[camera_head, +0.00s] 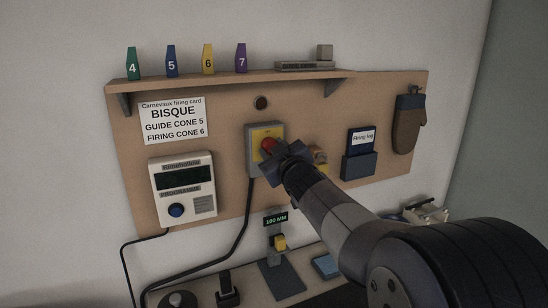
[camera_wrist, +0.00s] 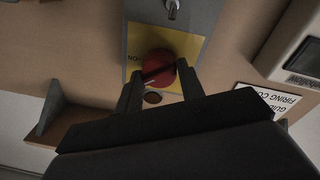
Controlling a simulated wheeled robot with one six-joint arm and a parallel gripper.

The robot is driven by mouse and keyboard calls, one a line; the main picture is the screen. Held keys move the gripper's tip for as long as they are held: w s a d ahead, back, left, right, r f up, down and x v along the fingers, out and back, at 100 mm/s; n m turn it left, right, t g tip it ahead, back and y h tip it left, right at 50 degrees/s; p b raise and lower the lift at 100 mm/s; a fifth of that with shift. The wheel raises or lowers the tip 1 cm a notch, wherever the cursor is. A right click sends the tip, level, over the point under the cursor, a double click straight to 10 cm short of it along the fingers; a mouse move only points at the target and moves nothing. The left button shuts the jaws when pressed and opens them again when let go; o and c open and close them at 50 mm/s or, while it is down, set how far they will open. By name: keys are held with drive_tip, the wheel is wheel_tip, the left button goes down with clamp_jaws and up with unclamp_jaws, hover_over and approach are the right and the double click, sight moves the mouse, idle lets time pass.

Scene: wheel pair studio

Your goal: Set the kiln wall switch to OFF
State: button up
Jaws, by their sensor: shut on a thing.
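The kiln wall switch is a grey box with a yellow plate (camera_head: 258,133) and a red rotary knob (camera_head: 268,144), mounted on the wooden wall board. In the wrist view the round red knob (camera_wrist: 158,66) sits on the yellow plate (camera_wrist: 190,48), with a dark bar across it. My gripper (camera_head: 277,150) is at the knob in the head view. In the wrist view my gripper (camera_wrist: 156,84) has one finger on each side of the knob, shut on it. A label beginning "NO" or "ON" shows upside down beside the knob; the rest is hidden, so I cannot read the switch position.
The kiln controller (camera_head: 183,190) with a blue button hangs left of the switch. A firing log holder (camera_head: 360,165) and a brown mitt (camera_head: 408,125) hang to the right. A shelf (camera_head: 200,79) with numbered cones is above. Below stands a gauge (camera_head: 278,245).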

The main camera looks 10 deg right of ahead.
drive_tip(key=shift+f+n+y+b, duration=0.2)
drive_tip(key=shift+n+b, duration=0.7)
drive_tip(key=shift+n, duration=1.75)
drive_tip(key=shift+n+y+b, duration=0.3)
drive_tip(key=shift+n+b, duration=0.6)
drive_tip(key=shift+n, duration=1.75)
drive_tip(key=o, duration=1)
drive_tip(key=shift+r, duration=0.1)
drive_tip(key=v, duration=1.1)
drive_tip(key=shift+w, duration=0.1)
